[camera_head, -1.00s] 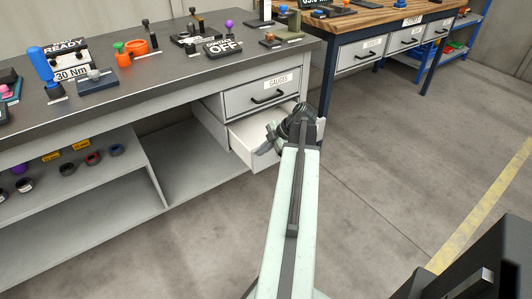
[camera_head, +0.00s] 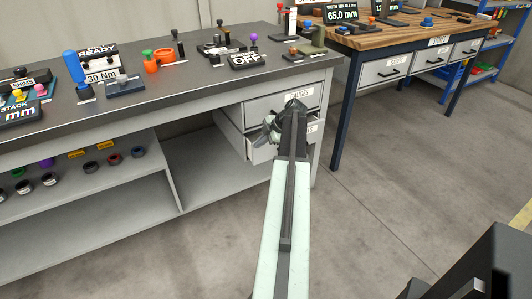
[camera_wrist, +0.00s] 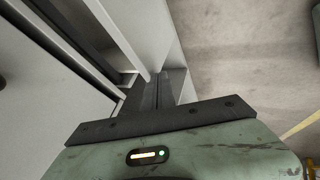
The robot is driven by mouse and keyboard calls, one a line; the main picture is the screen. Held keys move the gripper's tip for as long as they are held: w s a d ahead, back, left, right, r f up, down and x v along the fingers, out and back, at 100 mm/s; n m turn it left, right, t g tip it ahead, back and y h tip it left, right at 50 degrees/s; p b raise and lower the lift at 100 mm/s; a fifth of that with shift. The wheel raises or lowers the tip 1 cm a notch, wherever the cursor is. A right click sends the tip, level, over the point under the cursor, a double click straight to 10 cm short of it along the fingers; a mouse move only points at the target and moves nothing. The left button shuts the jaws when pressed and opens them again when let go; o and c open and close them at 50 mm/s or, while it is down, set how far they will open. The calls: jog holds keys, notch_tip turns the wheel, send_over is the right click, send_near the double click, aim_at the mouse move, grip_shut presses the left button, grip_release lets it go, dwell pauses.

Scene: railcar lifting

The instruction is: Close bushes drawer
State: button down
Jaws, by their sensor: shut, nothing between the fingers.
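The lower drawer (camera_head: 259,152) sits under the bench top, below a shut drawer labelled GAUGES (camera_head: 281,103). My gripper (camera_head: 266,138) is at the drawer front, partly hidden behind my wrist. In the wrist view my gripper's dark fingers (camera_wrist: 158,88) are together and empty, close beside a pale panel edge. I cannot tell whether they touch it.
The grey bench top (camera_head: 190,88) holds several tools and fixtures. Open shelves (camera_head: 85,185) with coloured rings lie below left. A wooden-topped table (camera_head: 400,38) with drawers stands to the right. The concrete floor (camera_head: 400,190) between is clear.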

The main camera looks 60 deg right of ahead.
aim_at(247, 140)
jog(key=w+d, duration=0.3)
jog(key=w, duration=0.2)
jog(key=shift+w+d, duration=0.35)
jog(key=shift+w, duration=0.05)
jog(key=shift+r, duration=0.1)
jog(key=shift+a, duration=0.1)
jog(key=s+a, duration=0.2)
jog(key=s, duration=0.1)
jog(key=p+v, duration=0.8)
jog(key=v, duration=0.2)
jog(key=shift+s, duration=0.55)
